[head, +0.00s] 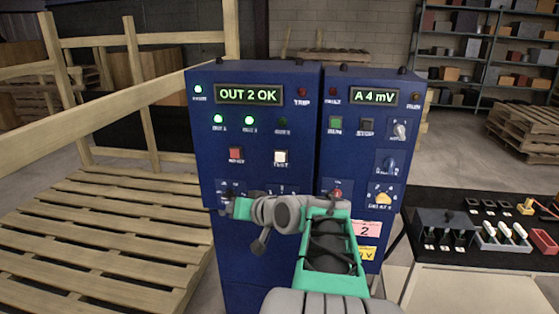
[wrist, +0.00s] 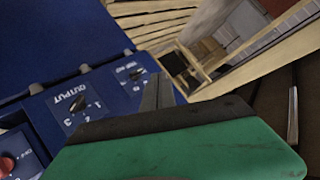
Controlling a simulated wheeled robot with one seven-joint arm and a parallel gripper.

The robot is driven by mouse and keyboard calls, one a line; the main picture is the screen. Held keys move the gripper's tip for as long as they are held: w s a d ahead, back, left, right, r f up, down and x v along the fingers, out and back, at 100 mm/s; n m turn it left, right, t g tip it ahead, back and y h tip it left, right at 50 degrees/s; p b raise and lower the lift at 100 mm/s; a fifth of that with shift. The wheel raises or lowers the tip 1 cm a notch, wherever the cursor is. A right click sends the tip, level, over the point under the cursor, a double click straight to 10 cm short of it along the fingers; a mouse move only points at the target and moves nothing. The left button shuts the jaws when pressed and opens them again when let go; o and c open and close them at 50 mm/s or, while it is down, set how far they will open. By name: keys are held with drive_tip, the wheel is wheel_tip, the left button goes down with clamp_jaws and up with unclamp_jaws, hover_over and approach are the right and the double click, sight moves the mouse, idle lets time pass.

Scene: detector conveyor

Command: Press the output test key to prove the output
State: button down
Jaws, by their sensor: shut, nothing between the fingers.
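The cabinet's display (head: 248,95) reads "OUT 2 OK". Two green lamps below it are lit, OUT 1 (head: 218,119) and a second one (head: 250,119); a third (head: 283,121) is dark. My gripper (head: 229,205) is at the cabinet's lower left, below and left of the key, apart from it. In the wrist view its fingers (wrist: 158,93) are together and empty, near the OUTPUT selector knob (wrist: 78,103) and a second knob (wrist: 137,74). The key is not visible there.
A red button (head: 236,154) sits left of the key. The right cabinet's display (head: 374,96) reads "A 4 mV". A wooden pallet and rails (head: 100,235) stand left. A black bench top (head: 470,215) with small parts is right. My arm covers the lower panels.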

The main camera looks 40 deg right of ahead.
sight(280, 157)
drive_tip(key=s+d+r+m+t+h, duration=0.2)
drive_tip(key=d+r, duration=0.4)
drive_tip(key=d, duration=0.5)
drive_tip(key=shift+s+m+t, duration=0.5)
drive_tip(key=shift+s+t, duration=0.2)
drive_tip(key=shift+w+d+p, duration=0.3)
drive_tip(key=shift+w+d, duration=0.6)
drive_tip(key=shift+d, duration=0.25)
drive_tip(key=shift+w+d+p, duration=0.35)
drive_tip(key=shift+w+d, duration=0.55)
drive_tip(key=shift+d, duration=0.2)
drive_tip(key=shift+w+d+p, duration=0.3)
drive_tip(key=shift+w+d, duration=0.6)
drive_tip(key=shift+d, duration=0.25)
drive_tip(key=shift+d, duration=0.1)
drive_tip(key=shift+w+d, duration=0.25)
